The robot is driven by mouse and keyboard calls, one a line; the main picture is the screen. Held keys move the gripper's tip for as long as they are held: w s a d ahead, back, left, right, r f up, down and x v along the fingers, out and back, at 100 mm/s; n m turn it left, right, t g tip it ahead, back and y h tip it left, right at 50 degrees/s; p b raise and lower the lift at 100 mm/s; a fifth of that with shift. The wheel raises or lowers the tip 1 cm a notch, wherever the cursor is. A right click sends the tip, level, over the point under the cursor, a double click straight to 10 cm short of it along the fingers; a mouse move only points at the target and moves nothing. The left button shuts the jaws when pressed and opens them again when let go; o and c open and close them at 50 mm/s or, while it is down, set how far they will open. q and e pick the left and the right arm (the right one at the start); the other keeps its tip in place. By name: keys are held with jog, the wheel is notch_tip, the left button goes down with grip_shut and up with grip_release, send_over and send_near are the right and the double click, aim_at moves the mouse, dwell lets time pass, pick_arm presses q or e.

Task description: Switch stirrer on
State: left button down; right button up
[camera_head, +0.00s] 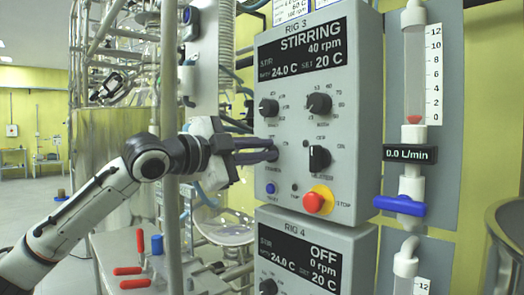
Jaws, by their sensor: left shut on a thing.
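The control box of rig 3 (368,120) is on the right, and its display (303,50) reads STIRRING, 40 rpm, 24.0 C, set 20 C. My left gripper (272,150) comes in from the left. Its dark fingers are shut on a knob at the left of the panel, which they mostly hide. Other black knobs (319,104) show on the panel, with a larger black switch (319,158) right of my fingers. Below are a blue button (271,188) and a red stop button on yellow (317,201). My right gripper is not in view.
The rig 4 box (350,262) hangs just below and its display reads OFF, 0 rpm. A flow meter reading 0.0 L/min (410,154) with a blue valve handle (400,205) is to the right.

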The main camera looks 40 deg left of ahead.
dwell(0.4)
pick_arm(q)
jog(key=c, duration=1.7)
grip_release()
jog(key=shift+c, duration=0.2)
jog(key=s+b, duration=0.6)
jog(key=s, duration=0.4)
jog(key=shift+s+a, duration=0.2)
jog(key=shift+a, duration=0.25)
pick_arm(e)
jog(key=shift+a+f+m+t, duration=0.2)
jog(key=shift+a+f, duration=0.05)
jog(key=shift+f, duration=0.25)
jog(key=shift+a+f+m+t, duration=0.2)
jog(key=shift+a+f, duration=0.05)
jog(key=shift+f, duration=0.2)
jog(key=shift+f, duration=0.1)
